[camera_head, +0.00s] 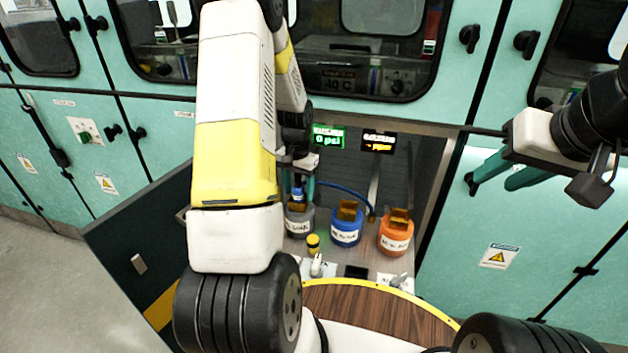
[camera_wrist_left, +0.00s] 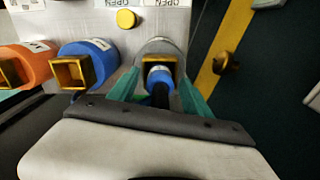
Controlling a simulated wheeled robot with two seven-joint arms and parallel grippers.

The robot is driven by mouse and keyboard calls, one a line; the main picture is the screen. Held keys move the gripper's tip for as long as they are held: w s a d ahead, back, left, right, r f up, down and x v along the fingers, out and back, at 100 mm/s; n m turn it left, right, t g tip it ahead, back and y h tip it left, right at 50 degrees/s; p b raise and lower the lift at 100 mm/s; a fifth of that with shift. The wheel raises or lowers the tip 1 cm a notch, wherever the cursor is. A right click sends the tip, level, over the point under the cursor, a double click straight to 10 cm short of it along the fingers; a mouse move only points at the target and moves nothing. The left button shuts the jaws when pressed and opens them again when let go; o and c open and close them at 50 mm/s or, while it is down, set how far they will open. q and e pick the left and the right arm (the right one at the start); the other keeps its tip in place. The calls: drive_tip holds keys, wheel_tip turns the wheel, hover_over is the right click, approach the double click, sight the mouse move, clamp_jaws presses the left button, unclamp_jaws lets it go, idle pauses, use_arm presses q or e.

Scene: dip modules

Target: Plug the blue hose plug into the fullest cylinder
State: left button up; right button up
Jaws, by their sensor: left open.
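The grey cylinder (camera_head: 299,222), blue cylinder (camera_head: 346,229) and orange cylinder (camera_head: 396,237) stand in a row in an open bay, each with a square brass-coloured socket on top. The blue hose plug (camera_wrist_left: 160,77) is at the grey cylinder's (camera_wrist_left: 163,45) socket in the left wrist view; how deep it sits is hidden. My left gripper (camera_wrist_left: 160,92) is open, its green fingers on either side of the plug, with gaps visible. My right gripper (camera_head: 503,178) is open and empty at the right, away from the cylinders. Fill levels cannot be read.
A blue hose (camera_head: 345,191) runs behind the cylinders. A green display (camera_head: 329,138) reads 0 psi; an orange-lit display (camera_head: 378,142) is beside it. A yellow knob (camera_head: 313,243) and white levers stand in front. An open dark door (camera_head: 135,255) is at left.

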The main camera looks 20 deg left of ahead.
use_arm(q)
drive_tip(key=shift+c, duration=0.3)
clamp_jaws()
drive_tip(key=shift+r, duration=0.15)
